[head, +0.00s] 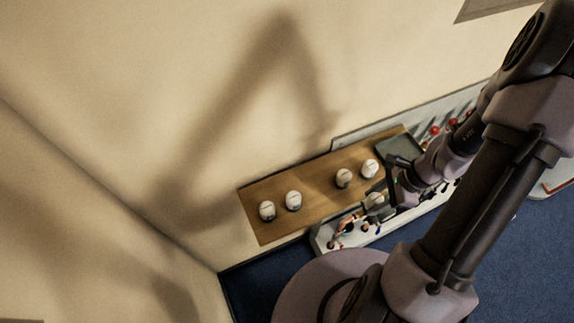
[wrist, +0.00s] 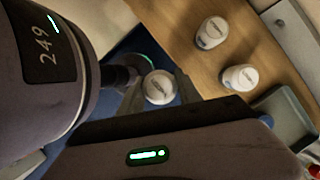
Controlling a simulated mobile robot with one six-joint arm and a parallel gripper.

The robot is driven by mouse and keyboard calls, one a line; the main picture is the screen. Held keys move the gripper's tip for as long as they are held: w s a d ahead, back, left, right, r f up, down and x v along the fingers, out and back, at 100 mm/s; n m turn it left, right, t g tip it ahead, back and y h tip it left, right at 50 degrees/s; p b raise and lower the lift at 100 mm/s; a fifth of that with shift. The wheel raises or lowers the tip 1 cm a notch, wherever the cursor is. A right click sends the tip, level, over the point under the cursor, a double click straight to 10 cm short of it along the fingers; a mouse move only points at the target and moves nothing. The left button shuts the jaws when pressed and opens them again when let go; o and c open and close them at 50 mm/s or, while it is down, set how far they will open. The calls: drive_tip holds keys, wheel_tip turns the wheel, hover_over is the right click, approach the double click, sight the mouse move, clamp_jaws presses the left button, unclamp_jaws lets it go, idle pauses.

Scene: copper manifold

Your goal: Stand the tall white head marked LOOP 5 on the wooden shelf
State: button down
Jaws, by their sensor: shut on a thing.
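My gripper (wrist: 159,92) is shut on a white head (wrist: 160,86), which sits between its two fingers in the wrist view. The head has a small dark marking on top, too small to read. In the head view the held white head (head: 375,201) shows beside my gripper (head: 380,197), in front of the shelf's near edge and over the white manifold unit. The wooden shelf (head: 318,192) runs along the wall; it also shows in the wrist view (wrist: 182,38). The held head's underside is hidden.
Several white heads stand on the shelf: two at its left (head: 267,210) (head: 293,200) and two right of its middle (head: 343,178) (head: 369,168). Bare wood lies between the pairs. A dark grey tray (head: 400,146) is at the right end. A white manifold unit (head: 326,236) stands in front.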

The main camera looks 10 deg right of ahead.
drive_tip(key=w+a, duration=0.2)
drive_tip(key=a, duration=0.2)
drive_tip(key=w+a, duration=0.2)
drive_tip(key=a, duration=0.3)
drive_tip(key=w+a+f+p, duration=0.1)
drive_tip(key=w+a, duration=0.2)
drive_tip(key=a, duration=0.1)
drive_tip(key=shift+w+a, duration=0.1)
drive_tip(key=shift+a, duration=0.1)
drive_tip(key=f, duration=0.3)
drive_tip(key=shift+a+f+b, duration=0.15)
drive_tip(key=shift+a+b, duration=0.05)
drive_tip(key=shift+b, duration=0.15)
drive_tip(key=shift+w+f, duration=0.2)
drive_tip(key=shift+f, duration=0.05)
drive_tip(key=shift+s, duration=0.1)
drive_tip(key=shift+f, duration=0.15)
drive_tip(key=c, duration=0.8)
unclamp_jaws()
drive_tip(key=shift+c, duration=0.2)
